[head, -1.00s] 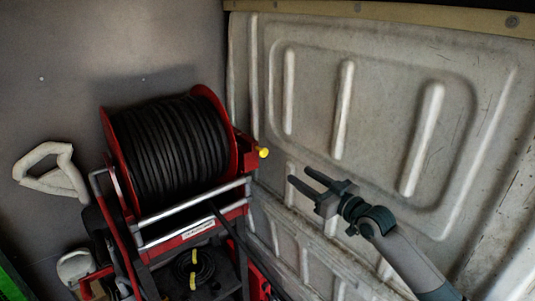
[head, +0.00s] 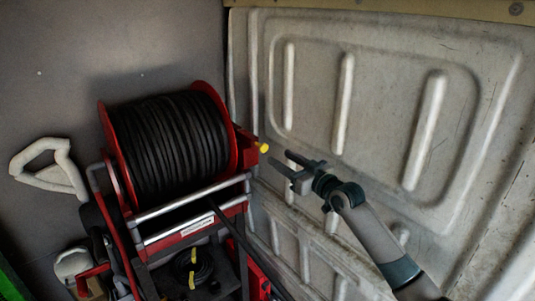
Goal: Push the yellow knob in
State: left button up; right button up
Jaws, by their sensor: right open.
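The yellow knob (head: 264,148) is small and sticks out from the right side of the red hose reel's frame (head: 247,152). The reel carries a thick winding of black hose (head: 175,140). My right gripper (head: 280,161) is open and empty, just to the right of the knob and slightly below it in the head view. Its fingers point left towards the knob, with a small gap between them in the picture. I cannot tell the depth between them. My left gripper is not in view.
A ribbed pale metal wall panel (head: 385,110) stands behind and to the right of my right arm. A white handle (head: 50,168) shows at the left against the grey wall. A coiled black cable with yellow ties (head: 193,268) lies below the reel.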

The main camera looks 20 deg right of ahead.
aim_at(265, 147)
jog(key=b+x, duration=0.2)
jog(key=x, duration=0.5)
jog(key=shift+w+f+b, duration=0.1)
jog(key=shift+f+b, duration=0.05)
jog(key=shift+b, duration=0.2)
jog(key=shift+w+a, duration=0.2)
jog(key=shift+w, duration=0.3)
grip_shut()
jog(key=shift+b+x, duration=0.8)
jog(key=shift+b, duration=0.2)
jog(key=shift+w, duration=0.25)
jog(key=shift+r, duration=0.25)
